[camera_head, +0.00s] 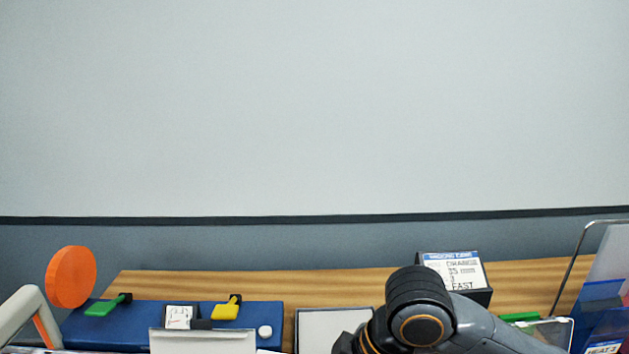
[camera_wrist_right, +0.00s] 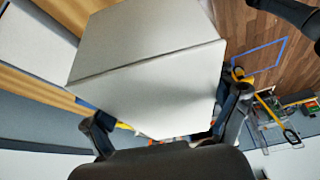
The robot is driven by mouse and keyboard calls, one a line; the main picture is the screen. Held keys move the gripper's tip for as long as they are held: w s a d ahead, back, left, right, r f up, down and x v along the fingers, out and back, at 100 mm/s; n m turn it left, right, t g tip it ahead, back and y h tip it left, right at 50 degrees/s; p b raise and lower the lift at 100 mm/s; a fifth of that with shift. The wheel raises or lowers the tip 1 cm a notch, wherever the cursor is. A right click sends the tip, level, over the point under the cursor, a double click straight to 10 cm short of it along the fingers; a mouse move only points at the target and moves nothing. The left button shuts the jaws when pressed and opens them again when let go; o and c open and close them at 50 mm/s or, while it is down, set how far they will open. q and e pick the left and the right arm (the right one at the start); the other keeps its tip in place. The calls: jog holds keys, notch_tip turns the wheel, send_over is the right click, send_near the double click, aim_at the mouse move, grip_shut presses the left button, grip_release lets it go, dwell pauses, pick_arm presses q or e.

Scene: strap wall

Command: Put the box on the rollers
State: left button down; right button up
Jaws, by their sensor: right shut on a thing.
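In the right wrist view, a plain white box (camera_wrist_right: 150,85) fills the upper middle, with two of its faces and an edge showing. My right gripper (camera_wrist_right: 167,110) is shut on it, one dark finger on each side. The box sits tilted in this view, and its far side is hidden. In the head view my right arm hides the gripper. I cannot make out the rollers for sure in either view. My left gripper does not show.
A wooden bench (camera_head: 360,283) runs along the wall. It bears a blue unit (camera_head: 150,322) with green and yellow levers, a white-topped item (camera_head: 331,324) and a labelled dark box (camera_head: 452,270). An orange disc (camera_head: 71,277) stands at the left. A wire-framed rack (camera_head: 600,300) stands right.

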jog(key=w+d+m, duration=0.1)
jog(key=d+m, duration=0.1)
jog(key=w+d+f+m+t, duration=0.1)
jog(key=d+m, duration=0.1)
jog(key=w+d+m+t+h, duration=0.1)
jog(key=d+m, duration=0.1)
jog(key=shift+d+f+m, duration=0.3)
jog(key=shift+f, duration=0.05)
jog(key=w+d+m+t+h, duration=0.1)
jog(key=w+d+m+h, duration=0.1)
jog(key=d+m, duration=0.7)
jog(key=shift+w+d+f+t+h, duration=0.3)
jog(key=shift+f+t+h, duration=0.1)
jog(key=shift+h, duration=0.3)
